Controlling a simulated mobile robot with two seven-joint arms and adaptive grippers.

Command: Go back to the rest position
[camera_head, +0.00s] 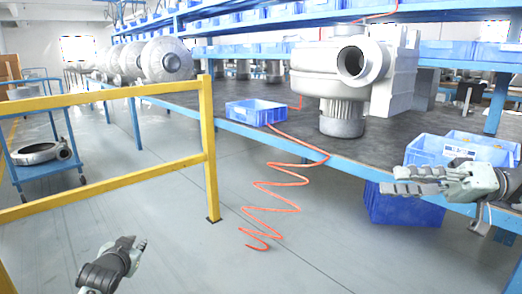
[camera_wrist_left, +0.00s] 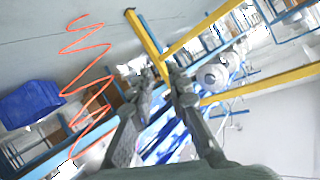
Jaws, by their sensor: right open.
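My left gripper (camera_head: 136,243) is low at the bottom left of the head view, above the bare floor and in front of the yellow railing. It is empty. Its two fingers, with a gap between the tips, also show in the left wrist view (camera_wrist_left: 160,74). My right gripper (camera_head: 412,180) is at the right of the head view, in front of the bench edge and near the blue bins. Its fingers point left, stand apart and hold nothing.
A blower (camera_head: 343,82) stands on the bench (camera_head: 255,91) beside a small blue bin (camera_head: 255,112). An orange coiled hose (camera_head: 285,183) hangs to the floor. A yellow railing (camera_head: 209,150) is at left. Blue bins (camera_head: 424,152) sit close to my right gripper. Open floor lies between the arms.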

